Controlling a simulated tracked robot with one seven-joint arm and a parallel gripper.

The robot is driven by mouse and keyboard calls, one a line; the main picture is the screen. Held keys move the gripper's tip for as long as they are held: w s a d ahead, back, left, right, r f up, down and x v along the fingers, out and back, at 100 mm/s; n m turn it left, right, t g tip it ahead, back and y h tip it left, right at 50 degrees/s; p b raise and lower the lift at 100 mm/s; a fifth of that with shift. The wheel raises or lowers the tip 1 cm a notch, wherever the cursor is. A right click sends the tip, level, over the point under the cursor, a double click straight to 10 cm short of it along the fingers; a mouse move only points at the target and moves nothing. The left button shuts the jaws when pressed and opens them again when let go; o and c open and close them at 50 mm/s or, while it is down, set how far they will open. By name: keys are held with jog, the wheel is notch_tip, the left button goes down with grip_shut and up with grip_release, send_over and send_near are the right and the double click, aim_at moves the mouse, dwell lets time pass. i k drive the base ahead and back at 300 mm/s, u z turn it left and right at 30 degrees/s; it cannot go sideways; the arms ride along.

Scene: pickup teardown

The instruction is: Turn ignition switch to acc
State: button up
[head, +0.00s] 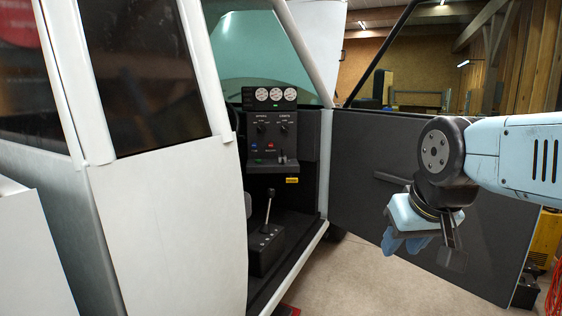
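Through the open door, the dark dashboard panel (273,142) shows in the middle of the head view. It carries two round dark knobs, a left knob (262,128) and a right knob (284,128), under small labels too small to read. Below them are small coloured buttons and a lever-like control (282,157). Which of these is the ignition switch, and its position, I cannot tell. My gripper (420,244) hangs at the right, in front of the open door panel, apart from the dashboard. Its fingers point down, and their opening is unclear.
Three white gauges (275,95) sit above the panel. A gear lever (268,208) rises from the floor console. The open dark door (360,165) stands behind my arm. The pale cab side (170,240) borders the opening at left. Concrete floor (345,275) is clear below.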

aim_at(283, 160)
jog(key=u, duration=0.25)
jog(key=i, duration=2.05)
jog(key=z, duration=0.15)
